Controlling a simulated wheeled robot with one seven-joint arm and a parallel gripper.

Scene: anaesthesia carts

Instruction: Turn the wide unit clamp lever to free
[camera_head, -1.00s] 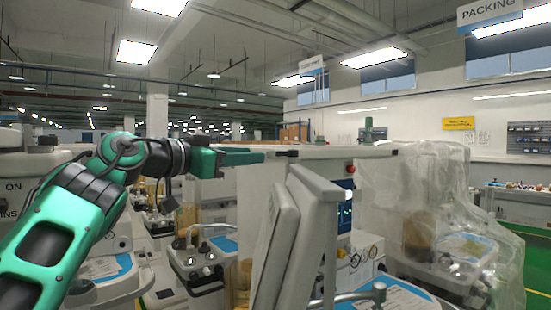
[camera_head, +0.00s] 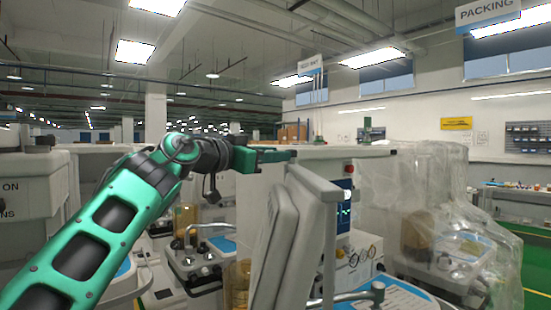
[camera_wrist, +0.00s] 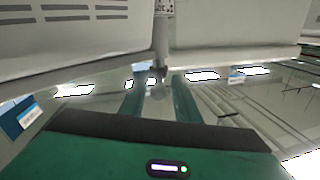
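My gripper (camera_head: 277,155) is at the top left of the cart with the tilted monitor in the head view, level with its white top. In the wrist view, its two green fingers (camera_wrist: 157,88) are apart, one on each side of the picture's middle. A grey post (camera_wrist: 161,35) comes down between two white panels there, and a small dark piece (camera_wrist: 157,73) shows at its end, near the gap between the fingertips. I cannot tell whether this is the clamp lever, or whether a finger touches it. No lever can be clearly made out in the head view.
The monitor (camera_head: 288,235) stands tilted in front of the cart's white top (camera_head: 345,152). A plastic-wrapped cart (camera_head: 440,215) is at the right. Another cart (camera_head: 200,262) stands lower left of the monitor. A white unit (camera_head: 30,190) is at the far left.

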